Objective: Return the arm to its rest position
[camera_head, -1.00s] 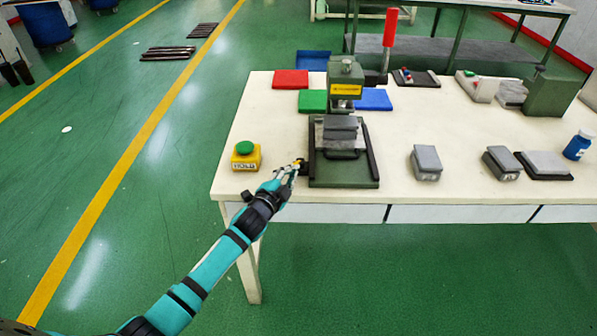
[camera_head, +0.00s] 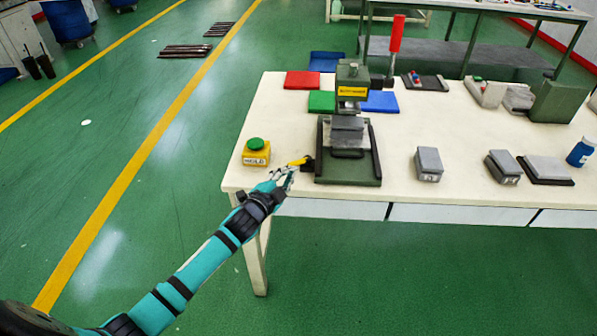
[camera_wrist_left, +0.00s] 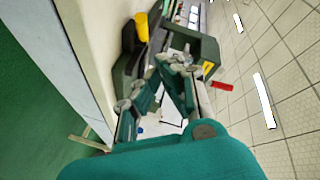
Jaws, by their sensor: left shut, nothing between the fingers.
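My left arm (camera_head: 201,264) is teal and black and reaches in from the lower left of the head view. Its gripper (camera_head: 290,172) is shut and empty at the table's front edge, beside the yellow handle (camera_head: 298,162) of the green press (camera_head: 348,168). The head view does not show clearly whether they touch. In the left wrist view my gripper (camera_wrist_left: 174,62) has its fingertips together, with the yellow handle (camera_wrist_left: 141,27) to their left and apart from them. My right gripper is not in view.
The white table (camera_head: 285,122) carries the press, a yellow box with a green button (camera_head: 256,152), coloured plates and several grey mould blocks (camera_head: 428,164). A red lever (camera_head: 396,35) rises behind the press. The green floor (camera_head: 330,280) in front of the table is clear.

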